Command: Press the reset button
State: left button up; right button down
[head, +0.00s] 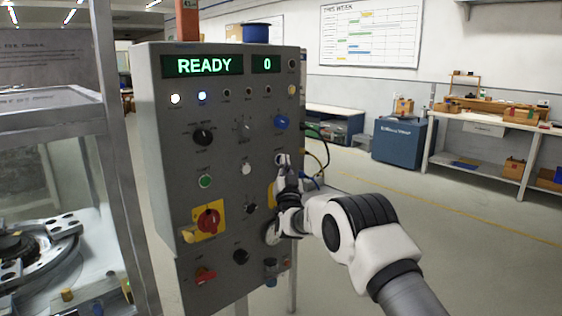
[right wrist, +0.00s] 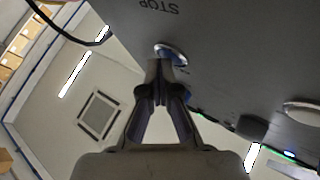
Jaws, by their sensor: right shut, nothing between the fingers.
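A grey control panel (head: 223,225) carries a lit display reading READY (head: 203,66) and 0. My right gripper (head: 283,167) is shut and empty at the panel's right side. Its tips are at a round button with a pale ring (head: 280,158). In the right wrist view the tips (right wrist: 160,64) overlap this metal-ringed button (right wrist: 171,50), largely hiding its face; I cannot tell whether they touch. A label near it reads STOP, upside down. A green button (head: 205,181) and a white button (head: 246,169) sit further left. I cannot read a reset label. My left gripper is not in view.
A red knob on a yellow plate (head: 208,220), a blue knob (head: 281,122) and several dark knobs share the panel. Cables (head: 318,160) hang at its right edge. A glazed machine (head: 50,170) stands left. Open floor lies right, before a workbench (head: 490,134).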

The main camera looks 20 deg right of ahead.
jog(key=shift+s+d, duration=0.3)
jog(key=shift+s, duration=0.5)
jog(key=shift+s+d, duration=0.3)
jog(key=shift+s, duration=0.5)
jog(key=shift+s+d, duration=0.25)
jog(key=shift+s, duration=0.5)
jog(key=shift+s+d, duration=0.3)
jog(key=shift+s, duration=0.5)
